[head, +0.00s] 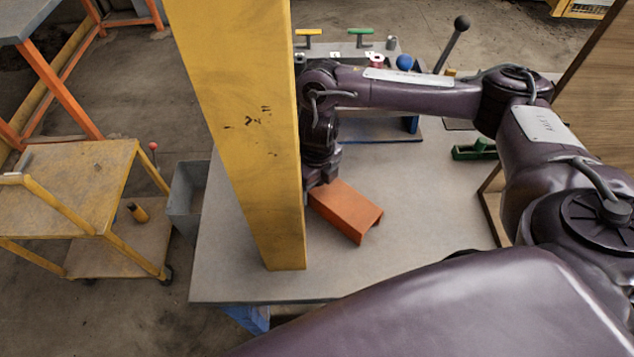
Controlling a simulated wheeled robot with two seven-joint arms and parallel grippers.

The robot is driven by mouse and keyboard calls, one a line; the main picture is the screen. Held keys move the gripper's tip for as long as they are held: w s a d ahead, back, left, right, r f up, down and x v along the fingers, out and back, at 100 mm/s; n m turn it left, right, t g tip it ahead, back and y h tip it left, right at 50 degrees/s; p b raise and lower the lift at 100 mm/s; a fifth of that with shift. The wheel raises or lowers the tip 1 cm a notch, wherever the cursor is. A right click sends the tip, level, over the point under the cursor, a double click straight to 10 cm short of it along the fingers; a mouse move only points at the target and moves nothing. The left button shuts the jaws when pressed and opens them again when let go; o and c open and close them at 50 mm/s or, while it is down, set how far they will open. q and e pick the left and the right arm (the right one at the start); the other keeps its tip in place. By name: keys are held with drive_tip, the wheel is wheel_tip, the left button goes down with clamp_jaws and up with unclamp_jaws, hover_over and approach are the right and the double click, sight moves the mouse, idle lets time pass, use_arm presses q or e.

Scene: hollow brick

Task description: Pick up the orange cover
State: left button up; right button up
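The orange cover (346,210) is a folded channel-shaped piece. It lies on the grey table (420,215), just right of the yellow post, with its open end toward the lower right. My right arm reaches in from the right, and my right gripper (312,192) points down at the cover's far left end. The gripper touches or nearly touches the cover there. Its fingertips are partly hidden by the post and the cover, so I cannot tell whether they are closed on it. My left gripper is not in view.
A thick yellow post (245,130) blocks the view left of the cover. Handled fixtures and a blue knob (404,62) stand behind my arm. A green part (474,150) lies at the right. A grey bin (187,190) and yellow cart (75,185) stand left. The table's front is clear.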

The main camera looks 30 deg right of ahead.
drive_tip(key=c, duration=0.7)
drive_tip(key=shift+r, duration=0.15)
